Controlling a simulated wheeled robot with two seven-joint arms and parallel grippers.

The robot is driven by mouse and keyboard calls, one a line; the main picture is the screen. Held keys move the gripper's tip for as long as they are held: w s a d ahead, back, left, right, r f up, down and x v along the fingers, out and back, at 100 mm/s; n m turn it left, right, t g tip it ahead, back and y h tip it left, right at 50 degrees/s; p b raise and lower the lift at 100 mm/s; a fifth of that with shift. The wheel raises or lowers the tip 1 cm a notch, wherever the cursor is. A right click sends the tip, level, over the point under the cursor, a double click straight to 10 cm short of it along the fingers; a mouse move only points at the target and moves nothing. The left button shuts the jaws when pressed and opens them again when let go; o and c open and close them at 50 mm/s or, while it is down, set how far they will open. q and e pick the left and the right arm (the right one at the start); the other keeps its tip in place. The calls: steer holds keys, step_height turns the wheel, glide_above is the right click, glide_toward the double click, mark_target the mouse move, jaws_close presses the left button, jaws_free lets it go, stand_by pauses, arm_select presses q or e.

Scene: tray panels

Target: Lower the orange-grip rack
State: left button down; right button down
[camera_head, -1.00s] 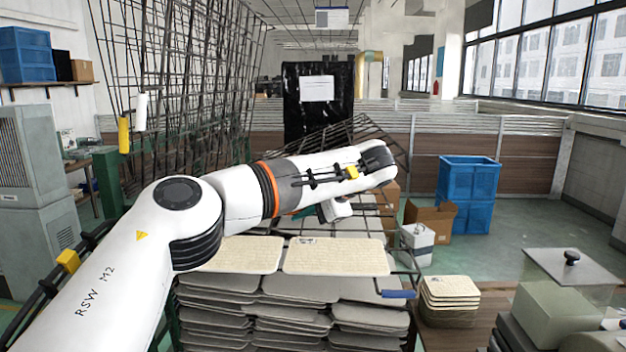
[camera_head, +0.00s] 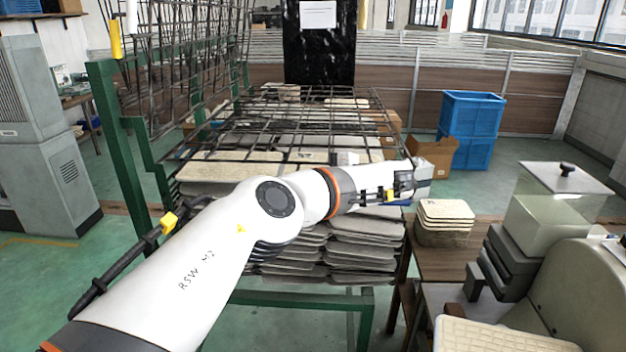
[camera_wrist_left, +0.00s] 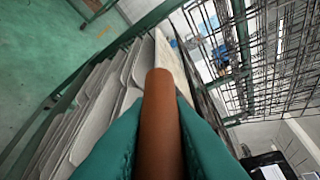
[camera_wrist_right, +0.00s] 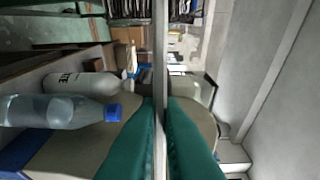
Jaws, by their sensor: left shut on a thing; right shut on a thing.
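The orange grip (camera_wrist_left: 160,120) is a brown-orange cylinder between the teal fingers of my left gripper (camera_wrist_left: 158,135), which is shut on it. In the head view the left gripper (camera_head: 404,188) is at the front right corner of the panel stack, and the grip is hidden there. The rack, a dark wire grid (camera_head: 290,112), lies nearly flat above the cream and grey panels (camera_head: 345,158). My right gripper (camera_wrist_right: 161,115) is shut on a thin pale panel (camera_wrist_right: 160,55) seen edge-on; this gripper is outside the head view.
Raised wire racks (camera_head: 185,50) with a yellow grip (camera_head: 115,38) and a white grip (camera_head: 131,14) stand at the left. A small panel stack (camera_head: 445,215) is on the wooden table at right, near a machine (camera_head: 575,285). Bottles (camera_wrist_right: 65,110) show in the right wrist view.

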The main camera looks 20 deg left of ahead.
arm_select(q)
steer(key=shift+s+d+f, duration=0.1)
steer(key=shift+d+f, duration=0.05)
steer(key=shift+f, duration=0.35)
steer(key=c, duration=1.4)
jaws_free()
steer(key=shift+c, duration=0.2)
steer(key=shift+o, duration=0.5)
steer(key=shift+r, duration=0.1)
steer(key=shift+d+b, duration=0.35)
steer(key=shift+d, duration=0.1)
steer(key=b+v, duration=0.2)
steer(key=v, duration=0.4)
steer(key=shift+d+r, duration=0.2)
steer(key=shift+d, duration=0.05)
